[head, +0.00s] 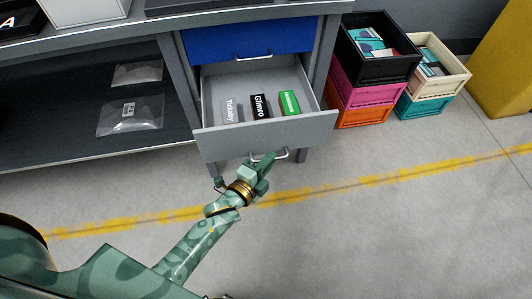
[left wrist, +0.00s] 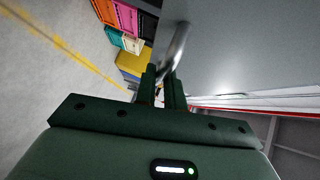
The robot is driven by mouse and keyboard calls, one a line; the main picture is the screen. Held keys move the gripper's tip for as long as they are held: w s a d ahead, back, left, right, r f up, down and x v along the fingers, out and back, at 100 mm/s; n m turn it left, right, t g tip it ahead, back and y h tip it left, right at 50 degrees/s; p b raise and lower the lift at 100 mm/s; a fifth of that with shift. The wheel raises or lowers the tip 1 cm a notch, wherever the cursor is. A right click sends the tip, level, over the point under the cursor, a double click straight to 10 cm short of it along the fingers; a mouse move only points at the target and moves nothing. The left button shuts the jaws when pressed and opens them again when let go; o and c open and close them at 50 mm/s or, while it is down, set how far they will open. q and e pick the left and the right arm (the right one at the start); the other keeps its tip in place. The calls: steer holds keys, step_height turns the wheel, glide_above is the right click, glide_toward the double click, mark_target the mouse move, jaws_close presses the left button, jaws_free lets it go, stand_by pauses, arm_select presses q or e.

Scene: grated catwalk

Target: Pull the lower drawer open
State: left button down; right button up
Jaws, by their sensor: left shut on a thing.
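The lower drawer (head: 300,127) is grey and stands pulled out, its inside showing under the shut blue upper drawer (head: 250,40). Three small boxes lie in it: a light grey one (head: 230,109), a black one (head: 260,107) and a green one (head: 289,103). My left gripper (head: 264,163) is shut on the lower drawer's metal handle (head: 283,155) at the drawer front. In the left wrist view the handle (left wrist: 178,45) runs up from between the fingers (left wrist: 163,88), beside the grey drawer front (left wrist: 235,50). My right gripper is not in view.
To the right stand stacked crates: a black one (head: 373,68) over pink and orange, and a cream one (head: 436,82) over teal. A yellow block (head: 505,65) is beyond. Bagged items (head: 130,115) lie on the left shelf. The floor before the drawer is clear, crossed by a yellow line.

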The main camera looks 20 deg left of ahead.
arm_select(q)
steer(key=shift+s+d, duration=0.25)
steer(key=shift+s, duration=0.2)
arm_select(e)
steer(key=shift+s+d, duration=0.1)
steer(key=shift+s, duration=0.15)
arm_select(q)
steer(key=c, duration=1.5)
jaws_free()
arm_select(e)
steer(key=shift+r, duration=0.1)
